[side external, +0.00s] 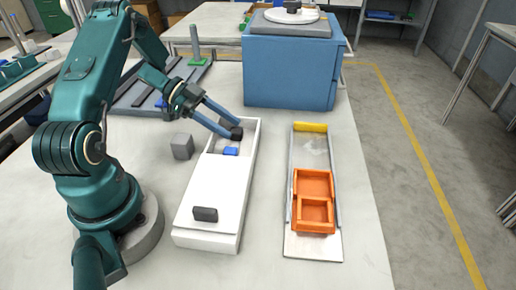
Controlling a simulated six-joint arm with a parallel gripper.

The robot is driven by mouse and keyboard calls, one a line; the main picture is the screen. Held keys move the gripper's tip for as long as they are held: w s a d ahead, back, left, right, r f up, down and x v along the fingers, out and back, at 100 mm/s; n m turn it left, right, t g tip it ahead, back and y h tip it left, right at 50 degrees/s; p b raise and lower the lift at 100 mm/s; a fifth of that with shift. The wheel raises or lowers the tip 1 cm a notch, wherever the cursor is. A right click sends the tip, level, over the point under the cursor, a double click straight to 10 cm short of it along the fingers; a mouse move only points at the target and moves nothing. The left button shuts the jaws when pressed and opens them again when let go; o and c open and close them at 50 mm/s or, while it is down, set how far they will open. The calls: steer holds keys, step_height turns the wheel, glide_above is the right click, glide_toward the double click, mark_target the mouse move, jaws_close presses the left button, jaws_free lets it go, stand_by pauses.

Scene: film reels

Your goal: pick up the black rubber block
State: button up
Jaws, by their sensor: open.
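A small black block (205,214) lies on the flat near end of the long white box (208,233). My gripper (235,128) is open over the far, recessed end of this box, well apart from that block. A dark piece (236,134) shows at the fingertips; I cannot tell whether it is a second black block or part of the fingers. A small blue block (231,151) lies in the recess just below the fingertips.
A grey cube (182,146) stands left of the white box. To the right, a tray (313,247) holds orange bins (313,187) and a yellow bar (310,127). A large blue box (290,75) stands behind. Bare table lies between white box and tray.

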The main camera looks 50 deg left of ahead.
mark_target(236, 134)
steer(key=shift+x, duration=1.4)
jaws_close()
